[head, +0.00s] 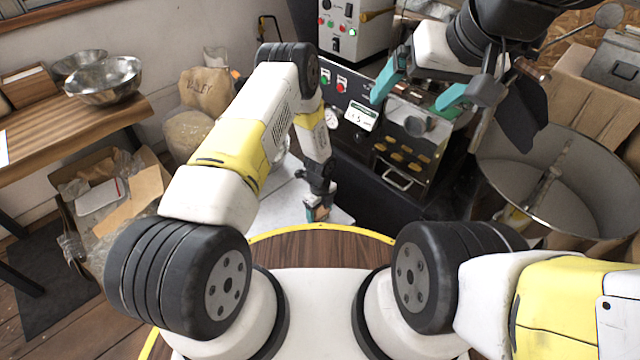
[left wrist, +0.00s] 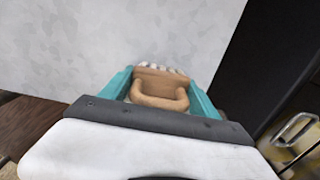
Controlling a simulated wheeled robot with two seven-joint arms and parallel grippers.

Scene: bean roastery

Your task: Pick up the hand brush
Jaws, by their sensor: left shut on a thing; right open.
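The hand brush (left wrist: 160,90) is tan with a looped handle and pale bristle tufts at its far edge, seen in the left wrist view. My left gripper (left wrist: 162,92) has its teal fingers on either side of the brush and is shut on it. In the head view my left gripper (head: 318,213) points down over a pale grey surface, and the brush is mostly hidden there. My right gripper (head: 412,92) is raised at the upper right, its teal fingers wide apart and empty.
A roasting machine (head: 402,150) with a handled drawer stands right of my left gripper. A large round metal bin (head: 500,185) is at the right. A wooden table (head: 70,130) with metal bowls (head: 105,80) and an open cardboard box (head: 125,205) are at the left.

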